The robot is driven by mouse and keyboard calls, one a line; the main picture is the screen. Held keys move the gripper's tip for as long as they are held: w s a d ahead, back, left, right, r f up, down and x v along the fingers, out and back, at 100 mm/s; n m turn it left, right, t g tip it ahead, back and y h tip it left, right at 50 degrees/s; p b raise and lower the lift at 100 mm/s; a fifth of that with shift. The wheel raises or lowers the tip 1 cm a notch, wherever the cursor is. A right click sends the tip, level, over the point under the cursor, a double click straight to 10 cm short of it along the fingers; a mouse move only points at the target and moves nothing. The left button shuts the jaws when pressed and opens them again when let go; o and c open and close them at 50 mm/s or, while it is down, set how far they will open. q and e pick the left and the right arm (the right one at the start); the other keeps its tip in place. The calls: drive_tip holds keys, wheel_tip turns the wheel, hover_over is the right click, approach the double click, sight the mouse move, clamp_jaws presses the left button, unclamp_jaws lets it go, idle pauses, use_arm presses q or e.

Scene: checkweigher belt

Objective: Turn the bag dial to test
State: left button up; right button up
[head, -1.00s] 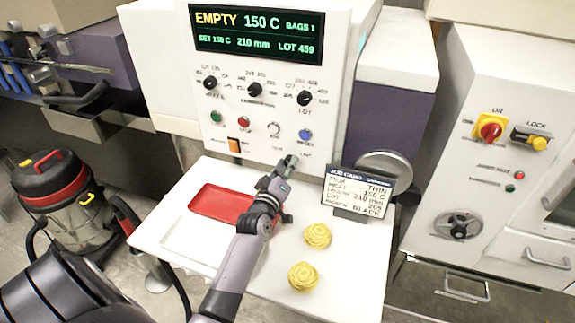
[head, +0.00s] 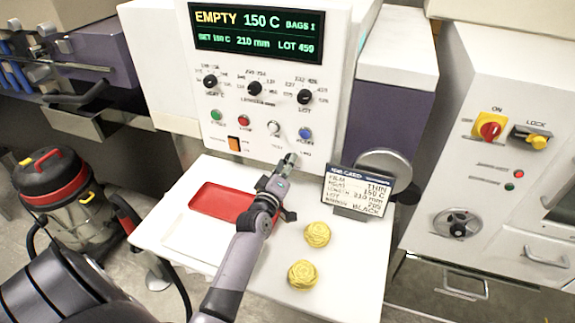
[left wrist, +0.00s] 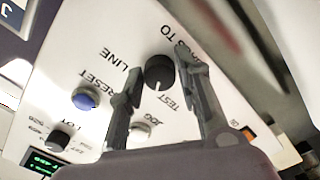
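The bag dial (left wrist: 158,72) is a black round knob on the white panel, with BAGS TO, LINE and TEST printed around it. Its pale pointer mark faces down in the left wrist view, between the LINE and TEST words. My right gripper is not in view.
Above the gripper are a blue RESET button (head: 305,133), a pale JOG button (head: 273,128) and an orange switch (head: 234,145). A job card (head: 357,190) stands close on the right. A red tray (head: 222,203) and two yellow rolls (head: 317,234) lie on the white table (head: 340,285).

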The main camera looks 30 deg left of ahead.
use_arm(q)
drive_tip(key=o, duration=0.3)
drive_tip(key=v, duration=1.2)
idle(0.5)
